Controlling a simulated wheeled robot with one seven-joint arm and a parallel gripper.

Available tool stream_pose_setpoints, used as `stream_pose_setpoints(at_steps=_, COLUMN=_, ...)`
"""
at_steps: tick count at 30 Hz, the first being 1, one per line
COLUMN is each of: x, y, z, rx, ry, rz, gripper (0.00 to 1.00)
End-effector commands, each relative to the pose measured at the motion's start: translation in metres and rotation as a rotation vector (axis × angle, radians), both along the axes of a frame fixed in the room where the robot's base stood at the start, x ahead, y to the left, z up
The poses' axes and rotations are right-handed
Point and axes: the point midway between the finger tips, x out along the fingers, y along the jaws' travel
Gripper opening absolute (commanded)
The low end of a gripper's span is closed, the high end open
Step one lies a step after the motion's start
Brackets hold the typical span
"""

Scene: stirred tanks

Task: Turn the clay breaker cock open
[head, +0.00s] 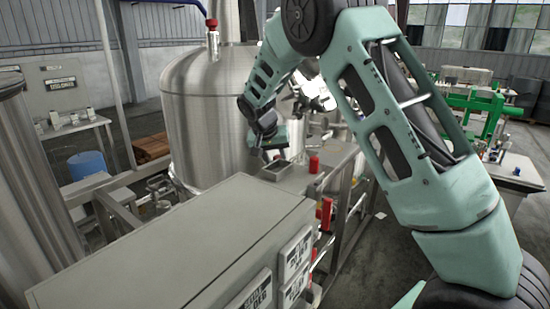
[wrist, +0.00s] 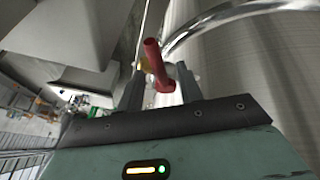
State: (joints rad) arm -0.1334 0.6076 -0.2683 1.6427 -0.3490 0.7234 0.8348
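A red lever handle (wrist: 155,62) stands in the middle of the wrist view, with a yellowish part beside it. I take it for the cock's handle, but no readable label confirms this. My gripper (wrist: 161,82) is open, with one dark finger on each side of the handle. Gaps seem to show on both sides; contact is not clear. In the head view my gripper (head: 268,152) hangs low in front of the large steel tank (head: 205,115). The handle is not distinguishable there, and the fingertips are small and partly hidden.
A curved steel pipe (wrist: 215,18) passes close to the handle at upper right. A grey cabinet (head: 180,255) with labels fills the near foreground. A red-topped item (head: 314,163) stands right of my gripper. Open floor (head: 385,262) lies at right, partly behind my arm.

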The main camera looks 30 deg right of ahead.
Motion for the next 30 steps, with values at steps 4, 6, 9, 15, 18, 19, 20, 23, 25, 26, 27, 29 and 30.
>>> stream_pose_setpoints(at_steps=4, x=0.0, y=0.0, z=0.0, rx=0.0, ry=0.0, rz=0.0, gripper=0.0)
stream_pose_setpoints(at_steps=6, x=0.0, y=0.0, z=0.0, rx=0.0, ry=0.0, rz=0.0, gripper=0.0)
stream_pose_setpoints(at_steps=9, x=0.0, y=0.0, z=0.0, rx=0.001, ry=0.0, rz=0.001, gripper=0.0)
stream_pose_setpoints(at_steps=15, x=-0.002, y=-0.002, z=-0.001, rx=0.001, ry=0.0, rz=0.039, gripper=0.0)
stream_pose_setpoints(at_steps=18, x=-0.003, y=-0.004, z=-0.001, rx=0.001, ry=-0.002, rz=0.086, gripper=0.0)
stream_pose_setpoints(at_steps=19, x=-0.004, y=-0.005, z=-0.001, rx=0.001, ry=-0.002, rz=0.102, gripper=0.0)
stream_pose_setpoints(at_steps=20, x=-0.005, y=-0.005, z=-0.002, rx=0.0, ry=-0.001, rz=0.122, gripper=0.0)
stream_pose_setpoints(at_steps=23, x=-0.007, y=-0.009, z=-0.001, rx=0.0, ry=-0.003, rz=0.189, gripper=0.0)
stream_pose_setpoints(at_steps=25, x=-0.009, y=-0.011, z=-0.001, rx=0.001, ry=-0.002, rz=0.241, gripper=0.0)
stream_pose_setpoints(at_steps=26, x=-0.009, y=-0.012, z=-0.001, rx=0.0, ry=-0.003, rz=0.262, gripper=0.0)
stream_pose_setpoints(at_steps=27, x=-0.01, y=-0.014, z=0.0, rx=0.0, ry=-0.003, rz=0.289, gripper=0.0)
stream_pose_setpoints(at_steps=29, x=-0.011, y=-0.015, z=0.0, rx=0.001, ry=-0.003, rz=0.331, gripper=0.0)
stream_pose_setpoints(at_steps=30, x=-0.012, y=-0.016, z=0.0, rx=0.001, ry=-0.001, rz=0.357, gripper=0.0)
